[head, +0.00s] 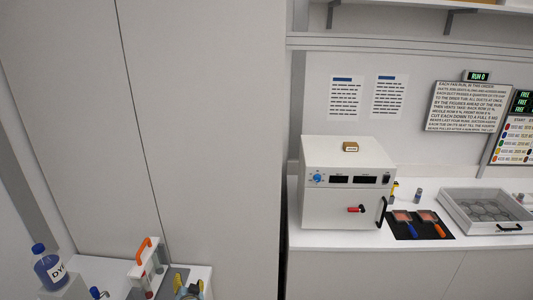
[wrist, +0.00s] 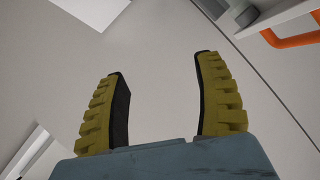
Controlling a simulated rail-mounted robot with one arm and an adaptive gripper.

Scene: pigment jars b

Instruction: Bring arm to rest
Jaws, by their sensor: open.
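My gripper (wrist: 160,100) is open in the wrist view, with its two yellow, ridged fingers apart and nothing between them. Behind the fingers are plain grey-white surfaces. In the head view, the yellow tips of my gripper (head: 188,284) show at the bottom edge, low on the left, just right of a white rack with an orange handle (head: 143,250). Most of my arm is out of the head view. An orange handle (wrist: 290,38) also shows at the top right of the wrist view.
A blue dye bottle (head: 48,268) stands at the lower left. A white oven-like box (head: 346,203) stands on the right counter, beside a black mat (head: 406,230) with tools and a grey tray (head: 470,228). Tall grey panels (head: 200,120) rise behind my gripper.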

